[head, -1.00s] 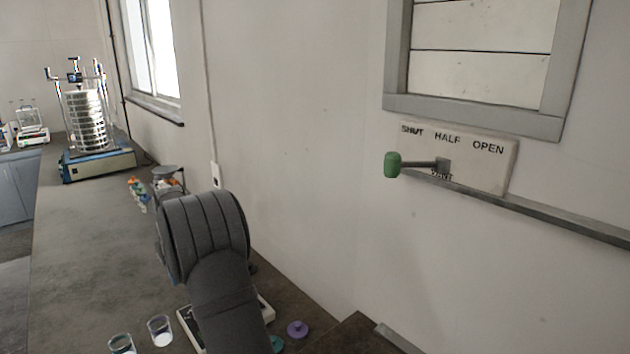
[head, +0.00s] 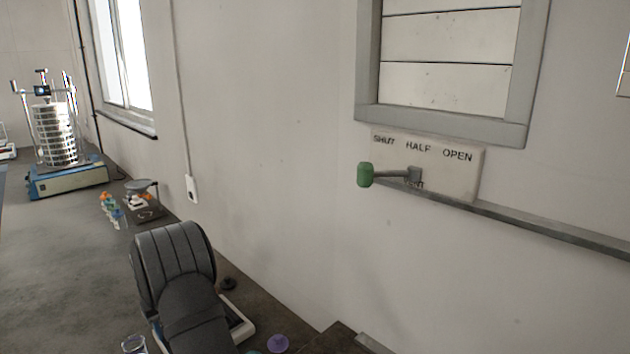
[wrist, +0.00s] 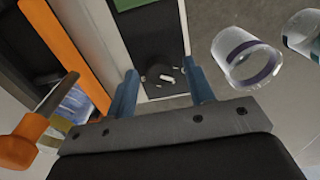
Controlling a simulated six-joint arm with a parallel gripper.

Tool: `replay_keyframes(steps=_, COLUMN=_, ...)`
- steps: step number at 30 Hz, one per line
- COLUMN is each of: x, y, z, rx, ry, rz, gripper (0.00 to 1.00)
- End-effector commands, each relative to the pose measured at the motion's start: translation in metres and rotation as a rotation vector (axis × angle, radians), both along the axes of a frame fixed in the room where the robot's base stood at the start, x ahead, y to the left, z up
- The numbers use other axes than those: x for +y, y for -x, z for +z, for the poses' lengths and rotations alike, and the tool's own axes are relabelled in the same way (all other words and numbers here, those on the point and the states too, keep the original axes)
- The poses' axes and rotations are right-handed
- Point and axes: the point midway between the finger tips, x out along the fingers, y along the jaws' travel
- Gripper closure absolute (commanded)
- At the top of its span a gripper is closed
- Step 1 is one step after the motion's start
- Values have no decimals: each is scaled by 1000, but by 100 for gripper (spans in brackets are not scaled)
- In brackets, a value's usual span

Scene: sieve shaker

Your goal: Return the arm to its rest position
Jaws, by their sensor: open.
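My arm, dark grey, shows in the lower left of the head view, bent low over the bench. My gripper is out of sight there, hidden or beyond the frame. In the wrist view my gripper (wrist: 162,88) shows two blue-grey fingers set well apart. Nothing is clamped between them. A dark surface with a small black round part (wrist: 162,78) shows beyond the gap; I cannot tell how far off it is.
A clear glass with a purple band (wrist: 245,60) stands right of the fingers. An orange-handled tool (wrist: 30,140) is at left. The sieve shaker (head: 65,182) stands far back on the bench (head: 50,270). A green-knobbed vent lever (head: 365,175) juts from the wall.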

Motion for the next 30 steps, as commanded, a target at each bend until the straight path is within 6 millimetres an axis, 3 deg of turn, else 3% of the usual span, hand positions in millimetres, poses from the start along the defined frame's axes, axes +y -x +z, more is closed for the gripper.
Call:
replay_keyframes(steps=7, x=0, y=0, z=3, rx=-1, ry=-1, rz=1, gripper=51)
replay_keyframes(steps=11, x=1, y=-1, z=15, rx=-4, ry=-2, rz=3, gripper=51)
replay_keyframes(steps=30, x=1, y=-1, z=139, rx=-5, ry=-4, rz=3, gripper=51)
